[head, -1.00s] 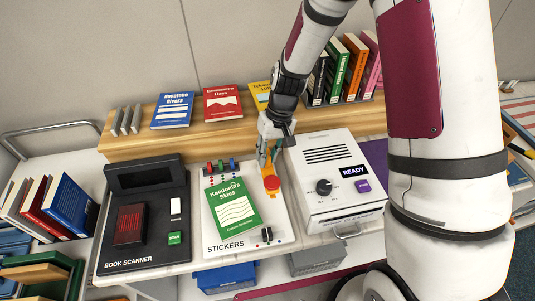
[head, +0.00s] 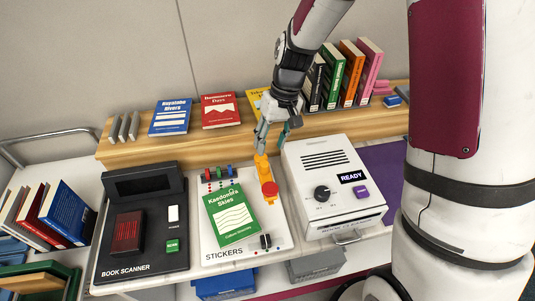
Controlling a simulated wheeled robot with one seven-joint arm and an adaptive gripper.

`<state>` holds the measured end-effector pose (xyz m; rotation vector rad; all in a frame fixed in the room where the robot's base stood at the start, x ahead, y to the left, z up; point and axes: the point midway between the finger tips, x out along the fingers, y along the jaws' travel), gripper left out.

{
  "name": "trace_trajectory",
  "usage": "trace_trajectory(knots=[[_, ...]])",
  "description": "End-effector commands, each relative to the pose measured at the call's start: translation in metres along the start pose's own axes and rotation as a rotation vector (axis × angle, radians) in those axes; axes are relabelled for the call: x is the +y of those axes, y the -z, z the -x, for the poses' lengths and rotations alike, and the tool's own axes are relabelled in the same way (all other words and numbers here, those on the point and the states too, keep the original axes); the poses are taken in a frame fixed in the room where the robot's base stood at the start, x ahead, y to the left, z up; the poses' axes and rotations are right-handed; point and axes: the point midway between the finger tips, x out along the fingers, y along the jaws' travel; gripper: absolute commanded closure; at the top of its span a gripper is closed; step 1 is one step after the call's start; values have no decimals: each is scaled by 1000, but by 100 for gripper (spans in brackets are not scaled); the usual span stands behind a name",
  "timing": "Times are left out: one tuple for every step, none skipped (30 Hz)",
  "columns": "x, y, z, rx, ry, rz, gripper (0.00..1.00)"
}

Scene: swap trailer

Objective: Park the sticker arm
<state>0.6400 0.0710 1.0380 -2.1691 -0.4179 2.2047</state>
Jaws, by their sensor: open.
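The sticker arm (head: 264,173) is orange with a round red end. It sits on the right part of the white sticker station (head: 279,230), labelled STICKERS, its red end pointing toward the front. A green book (head: 231,215), "Kaedomere Skies", lies on the station just left of the arm. My gripper (head: 271,146) is open and points down at the back end of the sticker arm. Its fingers appear just above or beside that end; I cannot tell whether they touch it.
A black book scanner (head: 140,255) stands left of the station, and a white machine reading READY (head: 318,157) stands close on the right. A wooden shelf (head: 200,142) with books runs behind. Small coloured pegs (head: 217,172) sit at the station's back edge.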

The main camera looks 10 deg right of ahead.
Motion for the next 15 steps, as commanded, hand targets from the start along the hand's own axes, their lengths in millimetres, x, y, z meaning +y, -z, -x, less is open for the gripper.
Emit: trace_trajectory(knots=[[0,1,11,4,-1,0,58],[0,1,16,5,-1,0,58],[0,1,22,3,0,0,58],[0,1,26,3,-1,0,58],[0,1,30,3,0,0,58],[0,1,34,2,0,0,58],[0,1,37,2,0,0,58],[0,1,39,1,0,0,58],[0,0,42,1,0,0,58],[0,0,43,1,0,0,58],[0,0,44,1,0,0,58],[0,0,45,1,0,0,58],[0,0,46,0,0,0,58],[0,0,46,0,0,0,58],[0,0,46,0,0,0,58]])
